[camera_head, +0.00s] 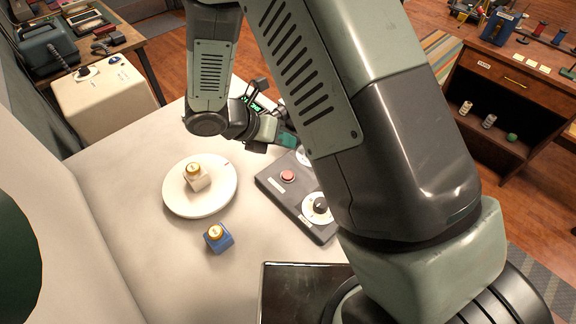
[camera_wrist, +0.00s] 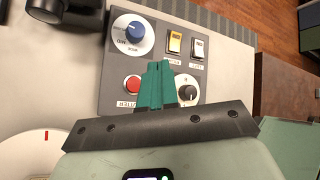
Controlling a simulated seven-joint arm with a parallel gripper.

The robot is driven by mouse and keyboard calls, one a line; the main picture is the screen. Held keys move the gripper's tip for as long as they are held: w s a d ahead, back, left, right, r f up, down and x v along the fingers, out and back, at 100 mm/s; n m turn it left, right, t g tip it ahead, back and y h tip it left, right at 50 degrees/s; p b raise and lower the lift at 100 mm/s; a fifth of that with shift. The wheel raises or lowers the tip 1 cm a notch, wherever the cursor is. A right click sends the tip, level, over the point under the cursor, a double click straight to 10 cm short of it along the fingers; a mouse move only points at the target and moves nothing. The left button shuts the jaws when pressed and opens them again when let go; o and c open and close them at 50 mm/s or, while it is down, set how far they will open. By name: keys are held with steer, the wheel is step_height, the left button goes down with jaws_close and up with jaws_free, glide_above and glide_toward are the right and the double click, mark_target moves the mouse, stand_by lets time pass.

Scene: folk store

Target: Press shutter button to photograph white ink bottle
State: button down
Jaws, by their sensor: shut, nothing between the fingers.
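The white ink bottle (camera_head: 199,183) with a gold cap stands upright on a round white turntable (camera_head: 179,204). The red shutter button (camera_head: 287,176) is on a dark control panel (camera_head: 267,186). In the wrist view the button (camera_wrist: 132,84) lies just left of my teal fingers, its label partly hidden by them. My gripper (camera_wrist: 158,66) is shut and empty over the panel, between the button and a black-centred knob (camera_wrist: 188,93). In the head view my gripper (camera_head: 290,141) is behind the button, partly hidden by my arm. I cannot tell whether the fingers touch the panel.
A blue ink bottle (camera_head: 218,239) stands in front of the turntable, off it. The panel also carries a blue knob (camera_wrist: 134,33), a yellow switch (camera_wrist: 174,43) and a white switch (camera_wrist: 197,48). A dark tray (camera_head: 285,300) lies at the front. The left tabletop is clear.

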mark_target(284, 176)
steer(key=shift+a+f+n, duration=0.2)
steer(key=shift+f+n, duration=0.1)
steer(key=shift+f, duration=0.05)
steer(key=shift+f, duration=0.1)
steer(key=shift+f, duration=4.25)
steer(key=shift+f, duration=0.1)
steer(key=shift+f, duration=0.35)
steer(key=shift+f, duration=0.4)
steer(key=shift+r, duration=0.85)
